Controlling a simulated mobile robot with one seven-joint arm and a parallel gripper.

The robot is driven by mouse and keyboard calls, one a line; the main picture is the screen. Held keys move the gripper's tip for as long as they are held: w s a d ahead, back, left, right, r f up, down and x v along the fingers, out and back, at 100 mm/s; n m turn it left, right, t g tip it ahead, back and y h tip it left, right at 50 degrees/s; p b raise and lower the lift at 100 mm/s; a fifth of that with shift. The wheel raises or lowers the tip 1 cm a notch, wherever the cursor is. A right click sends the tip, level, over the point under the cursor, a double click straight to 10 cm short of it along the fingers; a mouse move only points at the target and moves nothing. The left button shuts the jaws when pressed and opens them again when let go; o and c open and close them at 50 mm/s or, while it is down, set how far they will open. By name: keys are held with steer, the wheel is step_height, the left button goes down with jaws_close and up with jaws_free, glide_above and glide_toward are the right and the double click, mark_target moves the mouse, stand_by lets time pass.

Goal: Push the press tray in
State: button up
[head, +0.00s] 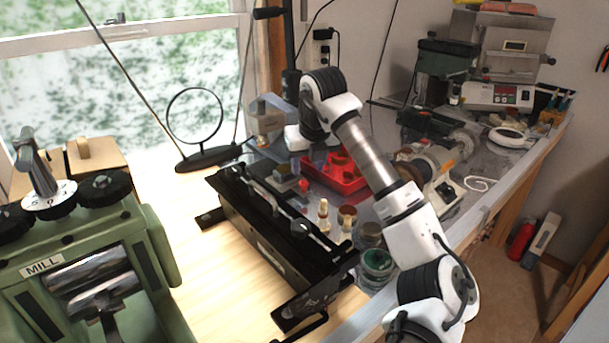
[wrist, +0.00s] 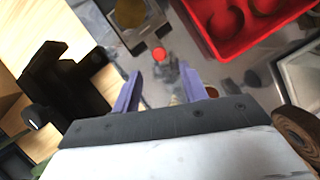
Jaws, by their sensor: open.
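My gripper (wrist: 161,72) is open, with its two purple fingers apart and nothing seen between them. In the head view my arm reaches over the bench and the fingers are hard to make out. A small red knob (wrist: 158,54) shows just beyond the fingertips in the wrist view; whether they touch it I cannot tell. A red tray (wrist: 235,50) with round recesses lies beyond and to the right of the fingers. It also shows in the head view (head: 350,186), partly behind my arm. No part is clearly recognisable as the press tray.
A long black frame (head: 262,235) runs along the bench's left side. Small wooden pieces (head: 323,213) and jars (head: 376,264) stand in front of the red tray. A green mill (head: 80,265) is at left. Machines (head: 497,95) crowd the back right.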

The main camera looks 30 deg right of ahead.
mark_target(304, 182)
steer(key=p+x, duration=0.1)
steer(key=x, duration=0.4)
steer(key=shift+w+f, duration=0.15)
steer(key=shift+f, duration=0.25)
steer(key=shift+c, duration=0.4)
jaws_close()
